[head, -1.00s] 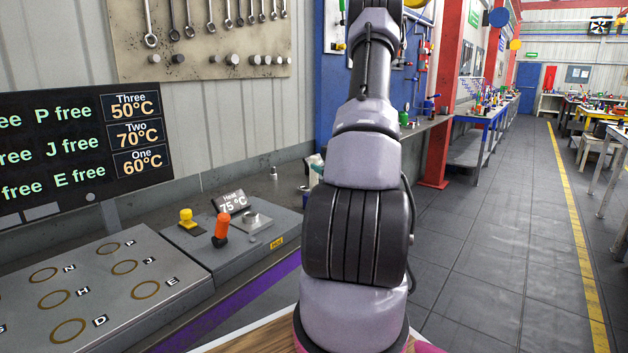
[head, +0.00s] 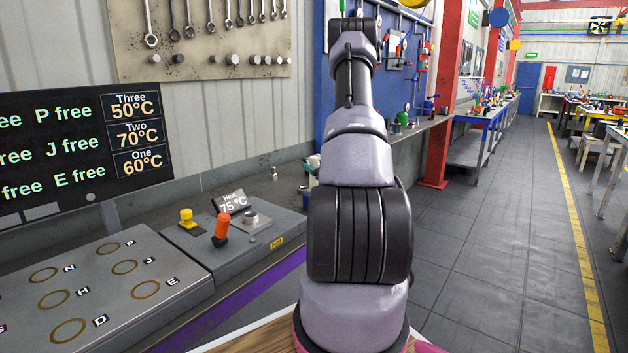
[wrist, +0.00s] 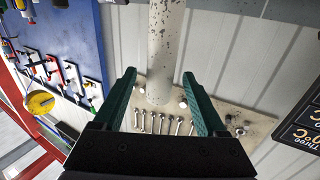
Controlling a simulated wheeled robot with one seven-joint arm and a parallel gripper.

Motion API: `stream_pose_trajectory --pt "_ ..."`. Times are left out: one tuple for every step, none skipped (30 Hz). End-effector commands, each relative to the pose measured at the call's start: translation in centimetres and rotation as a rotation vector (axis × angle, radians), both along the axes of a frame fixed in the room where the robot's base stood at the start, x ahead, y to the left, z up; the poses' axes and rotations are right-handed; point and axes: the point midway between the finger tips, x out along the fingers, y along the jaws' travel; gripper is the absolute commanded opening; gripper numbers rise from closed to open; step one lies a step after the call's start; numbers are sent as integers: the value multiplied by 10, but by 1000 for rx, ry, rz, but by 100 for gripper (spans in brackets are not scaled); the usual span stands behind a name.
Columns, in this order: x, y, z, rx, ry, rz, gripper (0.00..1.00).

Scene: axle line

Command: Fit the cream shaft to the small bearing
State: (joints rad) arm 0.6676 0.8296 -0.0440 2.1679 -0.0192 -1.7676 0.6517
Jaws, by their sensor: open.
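My gripper (wrist: 159,92) is open in the wrist view, with a green finger on each side and nothing shut between them. A pale, dark-speckled cylinder (wrist: 163,45), apparently the cream shaft, runs down from the top edge of the wrist view. Its rounded end shows in the gap between the fingers and touches neither in the picture; its depth is unclear. In the head view my arm hides the gripper and the shaft. A small grey metal ring (head: 251,218) sits on the heater; I cannot tell whether it is the small bearing.
The heater box (head: 192,248) reads 75 °C and has an orange knob (head: 221,230) and a yellow button (head: 186,219). A grey plate (head: 105,283) with lettered rings lies in front. A status screen (head: 60,148) and wrench board (head: 200,60) stand behind.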

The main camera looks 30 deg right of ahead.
Motion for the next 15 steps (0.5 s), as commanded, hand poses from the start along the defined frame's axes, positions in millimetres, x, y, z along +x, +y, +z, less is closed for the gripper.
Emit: stream_pose_trajectory --pt "5 -1 0 -1 0 0 74" --pt "8 -1 0 0 0 0 74" --pt "10 -1 0 0 1 0 74" --pt "11 -2 0 0 1 -1 74" --pt "12 -2 0 1 1 -1 74" --pt "12 -2 0 1 1 -1 74" --pt "12 -2 0 1 1 -2 74" --pt "12 -2 0 1 1 -2 74" --pt "11 -2 0 1 1 -2 74" --pt "11 -2 0 1 1 -2 74" --pt "11 -2 0 1 1 -1 70" --pt "11 -2 0 1 1 -1 55" --pt "11 -2 0 1 1 -1 43" --pt "11 -2 0 1 1 -1 32" --pt "11 -2 0 1 1 -1 17"
